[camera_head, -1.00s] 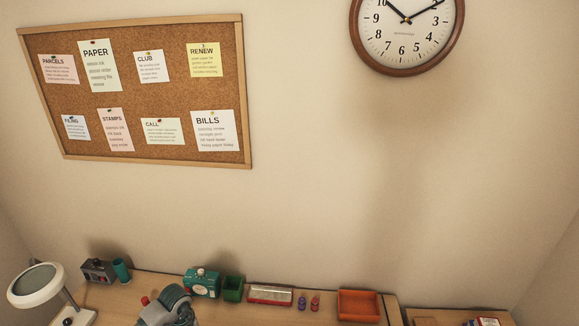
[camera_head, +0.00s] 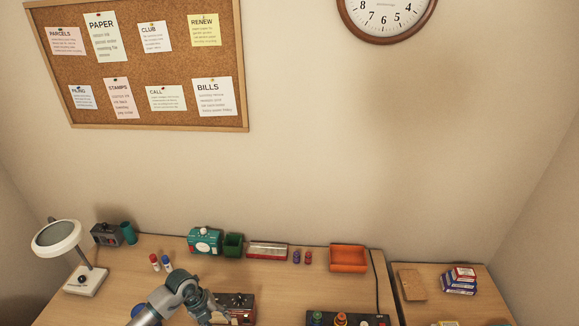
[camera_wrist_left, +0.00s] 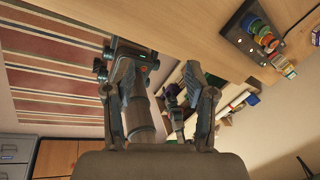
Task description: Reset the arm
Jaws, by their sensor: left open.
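My left arm (camera_head: 168,300) comes up from the bottom edge of the head view, grey and jointed, over the front of the desk. Its gripper (camera_head: 218,316) is at the bottom edge beside a dark red-brown box (camera_head: 237,307), partly cut off. In the left wrist view the two fingers of my left gripper (camera_wrist_left: 162,75) stand wide apart. I see nothing held between them. I cannot tell whether the gripper touches the box.
A side table (camera_head: 420,305) holds small boxes (camera_head: 460,275). Mid-desk is mostly clear.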

